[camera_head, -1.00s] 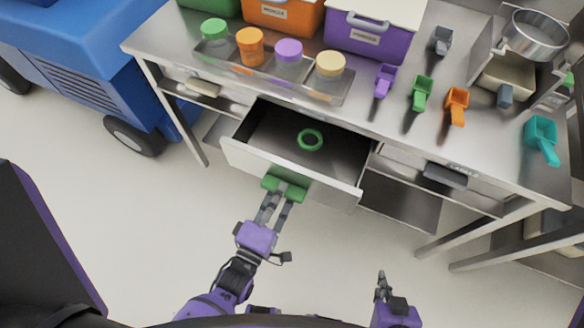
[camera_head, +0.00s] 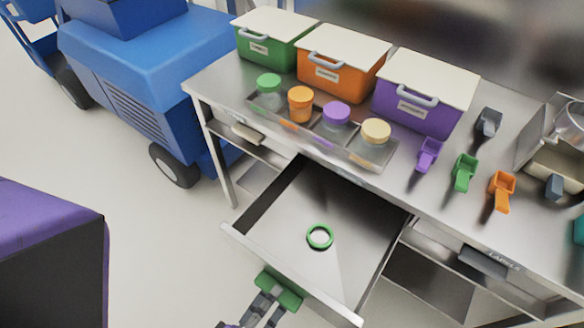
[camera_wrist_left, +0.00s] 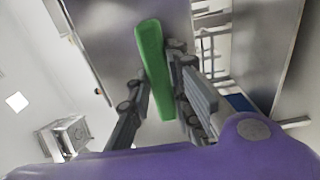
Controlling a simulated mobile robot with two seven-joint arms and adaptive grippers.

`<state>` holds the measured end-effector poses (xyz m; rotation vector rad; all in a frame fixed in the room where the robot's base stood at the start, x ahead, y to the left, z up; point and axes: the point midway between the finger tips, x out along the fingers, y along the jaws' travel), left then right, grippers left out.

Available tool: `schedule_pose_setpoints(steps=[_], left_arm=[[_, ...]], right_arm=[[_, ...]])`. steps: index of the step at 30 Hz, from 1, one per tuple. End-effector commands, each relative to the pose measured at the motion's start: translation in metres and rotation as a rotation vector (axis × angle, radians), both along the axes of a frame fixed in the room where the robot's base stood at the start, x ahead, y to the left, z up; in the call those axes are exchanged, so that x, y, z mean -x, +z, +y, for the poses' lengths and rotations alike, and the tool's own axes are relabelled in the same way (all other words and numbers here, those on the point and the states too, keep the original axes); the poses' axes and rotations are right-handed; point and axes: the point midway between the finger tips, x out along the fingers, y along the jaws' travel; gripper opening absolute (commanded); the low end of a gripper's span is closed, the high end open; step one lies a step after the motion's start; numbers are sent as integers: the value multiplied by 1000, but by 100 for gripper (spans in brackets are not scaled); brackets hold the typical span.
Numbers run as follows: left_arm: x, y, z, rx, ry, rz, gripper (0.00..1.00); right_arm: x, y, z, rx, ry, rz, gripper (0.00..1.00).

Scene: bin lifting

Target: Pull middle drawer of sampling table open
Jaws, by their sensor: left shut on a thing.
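The middle drawer (camera_head: 262,259) of the steel sampling table (camera_head: 215,82) stands well open, pulled out toward me. Its inside is bare except for a green ring (camera_head: 320,237) lying on the floor of the drawer. A green handle (camera_head: 279,290) is on the drawer's front. My left gripper (camera_head: 266,303) is at the handle, low in the head view. In the left wrist view the green handle (camera_wrist_left: 152,68) lies between the gripper's two fingers (camera_wrist_left: 160,105), which are shut on it. My right gripper is not in view.
On the tabletop are green (camera_head: 272,46), orange (camera_head: 340,72) and purple (camera_head: 422,103) bins, a tray of lidded jars (camera_head: 345,150) and several scoops (camera_head: 464,175). A closed drawer with a dark handle (camera_head: 484,262) is at right. A blue machine (camera_head: 150,75) stands at left.

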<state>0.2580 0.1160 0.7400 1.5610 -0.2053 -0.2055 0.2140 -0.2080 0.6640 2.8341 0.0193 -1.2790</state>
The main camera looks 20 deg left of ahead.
Motion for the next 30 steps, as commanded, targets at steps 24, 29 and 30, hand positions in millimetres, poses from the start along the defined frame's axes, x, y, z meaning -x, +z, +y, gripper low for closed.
schedule_pose_setpoints(steps=[24,29,30], left_arm=[[21,-1,6,-2,0,6,38],[48,-1,13,-3,-1,6,38],[54,-1,14,-2,-1,5,38]], right_arm=[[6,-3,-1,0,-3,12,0],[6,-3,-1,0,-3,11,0],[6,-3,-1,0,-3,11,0]])
